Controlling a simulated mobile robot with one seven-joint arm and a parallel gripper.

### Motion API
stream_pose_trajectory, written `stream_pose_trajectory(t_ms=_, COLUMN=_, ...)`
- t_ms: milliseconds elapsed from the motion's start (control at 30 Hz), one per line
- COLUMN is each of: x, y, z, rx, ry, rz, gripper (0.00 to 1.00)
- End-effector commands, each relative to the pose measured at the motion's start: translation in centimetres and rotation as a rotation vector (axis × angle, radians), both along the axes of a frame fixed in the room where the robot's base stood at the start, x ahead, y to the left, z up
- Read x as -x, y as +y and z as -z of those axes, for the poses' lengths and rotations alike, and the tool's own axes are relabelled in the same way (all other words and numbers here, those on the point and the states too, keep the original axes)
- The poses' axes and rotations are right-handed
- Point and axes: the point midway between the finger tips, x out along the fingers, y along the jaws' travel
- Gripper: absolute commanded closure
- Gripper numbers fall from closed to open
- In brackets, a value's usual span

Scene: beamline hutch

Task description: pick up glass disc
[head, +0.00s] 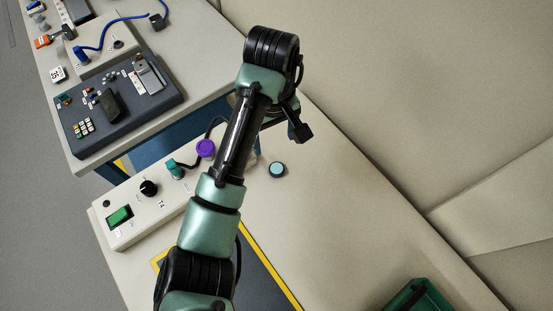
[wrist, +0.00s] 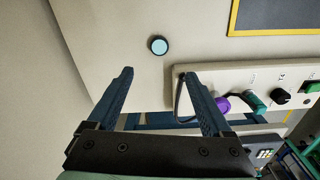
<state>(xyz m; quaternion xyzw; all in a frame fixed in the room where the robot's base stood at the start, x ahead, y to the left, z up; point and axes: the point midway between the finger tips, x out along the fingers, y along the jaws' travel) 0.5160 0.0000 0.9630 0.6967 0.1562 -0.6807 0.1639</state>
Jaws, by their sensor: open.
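The glass disc is a small pale cyan round piece with a dark rim (head: 277,170). It lies flat on the beige bench top, to the right of the control box. In the wrist view the disc (wrist: 158,45) shows beyond my fingertips, about midway between them across the picture. My gripper (wrist: 158,73) is open with nothing between its fingers. In the head view my gripper (head: 299,130) shows small and dark, above the disc in the picture and apart from it; its fingers are partly hidden.
A control box (head: 122,232) with a green switch (head: 120,216), black knob (head: 149,188), teal connector (head: 174,168) and purple knob (head: 206,148) stands left of the disc. A yellow-edged dark mat (head: 266,270) and green bin (head: 416,300) are nearer. Bench right of the disc is clear.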

Motion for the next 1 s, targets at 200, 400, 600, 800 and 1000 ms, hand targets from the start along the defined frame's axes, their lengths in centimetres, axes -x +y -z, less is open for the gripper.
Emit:
stream_pose_trajectory(t_ms=200, x=0.7, y=0.4, z=3.9, rx=-0.010, ry=0.036, rz=-0.016, gripper=0.16)
stream_pose_trajectory(t_ms=400, x=0.6, y=0.3, z=7.1, rx=-0.008, ry=0.032, rz=-0.013, gripper=0.16)
stream_pose_trajectory(t_ms=600, x=0.5, y=0.2, z=8.4, rx=-0.009, ry=0.029, rz=-0.011, gripper=0.16)
stream_pose_trajectory(t_ms=800, x=0.1, y=-0.3, z=11.2, rx=-0.012, ry=0.029, rz=-0.011, gripper=0.16)
stream_pose_trajectory(t_ms=1000, x=0.1, y=-0.4, z=13.1, rx=-0.009, ry=0.028, rz=-0.010, gripper=0.16)
